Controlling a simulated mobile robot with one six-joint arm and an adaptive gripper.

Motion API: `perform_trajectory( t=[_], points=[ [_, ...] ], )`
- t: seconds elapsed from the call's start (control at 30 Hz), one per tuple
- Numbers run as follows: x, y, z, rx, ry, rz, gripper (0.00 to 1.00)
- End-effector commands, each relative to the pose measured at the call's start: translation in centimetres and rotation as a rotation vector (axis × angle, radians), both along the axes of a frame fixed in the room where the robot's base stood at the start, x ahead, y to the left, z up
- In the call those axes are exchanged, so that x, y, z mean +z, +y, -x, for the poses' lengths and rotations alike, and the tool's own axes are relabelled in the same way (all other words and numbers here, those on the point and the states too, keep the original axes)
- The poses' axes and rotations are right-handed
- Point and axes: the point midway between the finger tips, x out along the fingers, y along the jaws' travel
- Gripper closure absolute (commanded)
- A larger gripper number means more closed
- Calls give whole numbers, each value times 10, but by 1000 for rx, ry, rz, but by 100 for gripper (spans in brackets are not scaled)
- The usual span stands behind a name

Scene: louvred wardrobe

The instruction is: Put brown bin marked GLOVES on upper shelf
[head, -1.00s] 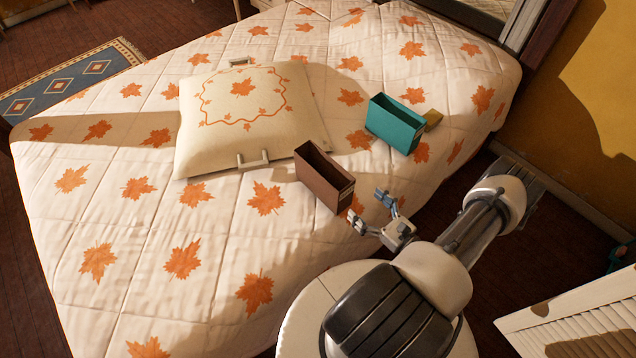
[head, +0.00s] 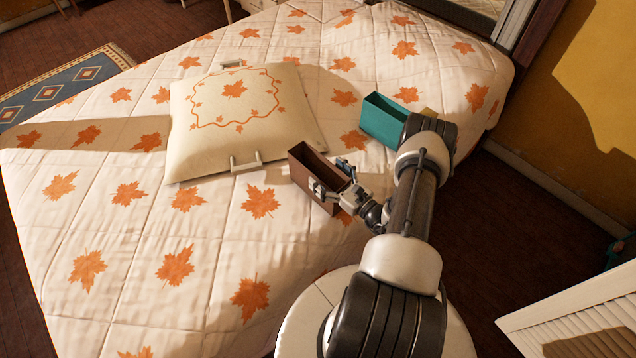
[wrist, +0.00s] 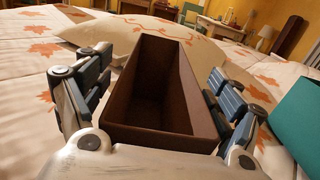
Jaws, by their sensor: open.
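The brown bin (head: 309,176) stands upright on the bed, open at the top, beside the lower right corner of the cushion. No label on it can be read in these views. My gripper (head: 330,180) is open at the bin's near end, with one finger on each side of it. In the wrist view the empty bin (wrist: 160,120) lies between the two spread fingers of my gripper (wrist: 160,105). I cannot tell whether the fingers touch its walls. The upper shelf is not in view.
A teal bin (head: 384,118) stands on the bed to the right, close to my arm, and also shows in the wrist view (wrist: 300,115). A cream cushion with handles (head: 215,145) lies left of the brown bin. A white louvred panel (head: 575,315) is at lower right.

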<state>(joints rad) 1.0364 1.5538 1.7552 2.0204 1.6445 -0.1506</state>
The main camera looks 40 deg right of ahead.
Motion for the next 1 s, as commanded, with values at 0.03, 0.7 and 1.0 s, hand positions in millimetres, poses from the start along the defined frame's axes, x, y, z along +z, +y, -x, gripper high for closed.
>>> perform_trajectory(
  t=[0.03,0.7,1.0],
  points=[
    [0,0,-4,0,0,1,15],
    [0,0,-5,-1,1,0,43],
    [0,0,-4,-1,1,0,63]
  ],
)
